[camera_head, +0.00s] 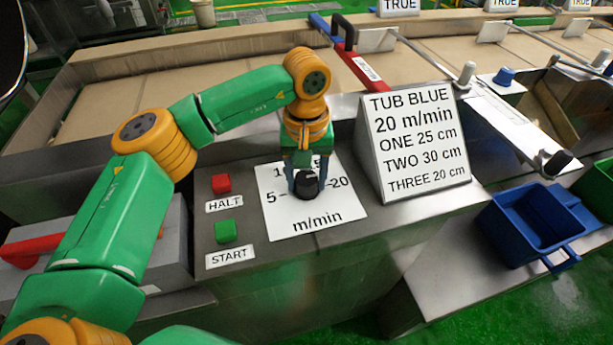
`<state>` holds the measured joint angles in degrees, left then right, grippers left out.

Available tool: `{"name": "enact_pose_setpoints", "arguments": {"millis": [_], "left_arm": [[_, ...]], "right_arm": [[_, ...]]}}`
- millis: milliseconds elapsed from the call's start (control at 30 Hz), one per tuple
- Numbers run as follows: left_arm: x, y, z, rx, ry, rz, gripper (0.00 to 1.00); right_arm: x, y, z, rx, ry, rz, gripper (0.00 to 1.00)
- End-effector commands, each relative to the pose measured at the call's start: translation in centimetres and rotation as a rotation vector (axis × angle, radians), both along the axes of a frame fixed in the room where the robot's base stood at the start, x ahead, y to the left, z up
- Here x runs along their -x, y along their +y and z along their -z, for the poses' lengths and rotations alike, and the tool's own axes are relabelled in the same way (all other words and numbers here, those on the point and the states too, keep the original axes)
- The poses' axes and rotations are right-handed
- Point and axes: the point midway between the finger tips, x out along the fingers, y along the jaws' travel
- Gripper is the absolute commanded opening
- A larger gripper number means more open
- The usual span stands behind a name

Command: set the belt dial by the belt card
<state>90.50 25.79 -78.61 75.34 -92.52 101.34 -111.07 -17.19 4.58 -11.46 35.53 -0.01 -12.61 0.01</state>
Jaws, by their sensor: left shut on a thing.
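The belt dial is a black round knob (307,185) on a white scale plate (318,214) marked 5, 20 and m/min; the top mark is partly hidden by my gripper. My left gripper (306,180) points down over the plate and is shut on the knob. I cannot tell where the knob points. The belt card (415,145) stands tilted to the right of the plate. It reads TUB BLUE, 20 m/min, ONE 25 cm, TWO 30 cm, THREE 20 cm. My right gripper does not show.
A red HALT button (221,184) and a green START button (227,231) lie left of the plate. A blue tub (530,226) stands at the right. Behind is a beige belt (220,75) with a red bar (366,72) across its edge.

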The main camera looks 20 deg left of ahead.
Motion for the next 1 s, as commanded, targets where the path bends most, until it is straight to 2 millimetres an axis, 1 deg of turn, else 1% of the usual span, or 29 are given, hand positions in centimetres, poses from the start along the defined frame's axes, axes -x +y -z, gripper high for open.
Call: {"name": "enact_pose_setpoints", "arguments": {"millis": [567, 600, 667, 700, 933, 1000], "left_arm": [[-0.06, -0.01, -0.11, 0.001, -0.004, 0.027, 0.02], [-0.06, -0.01, -0.1, 0.001, -0.004, 0.026, 0.69], [-0.04, -0.01, -0.09, 0.001, -0.003, 0.026, 0.85], [-0.04, -0.01, -0.08, 0.0, -0.002, 0.026, 0.88], [-0.02, 0.01, -0.04, 0.001, -0.001, 0.025, 0.88], [-0.05, 0.0, -0.4, 0.0, -0.002, 0.025, 0.88]], "right_arm": [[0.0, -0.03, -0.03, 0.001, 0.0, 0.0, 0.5], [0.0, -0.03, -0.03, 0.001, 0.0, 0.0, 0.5], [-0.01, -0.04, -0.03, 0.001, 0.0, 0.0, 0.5], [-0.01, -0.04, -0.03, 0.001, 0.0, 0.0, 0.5], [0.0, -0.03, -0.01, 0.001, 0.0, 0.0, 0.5], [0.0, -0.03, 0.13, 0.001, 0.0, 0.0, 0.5]]}}
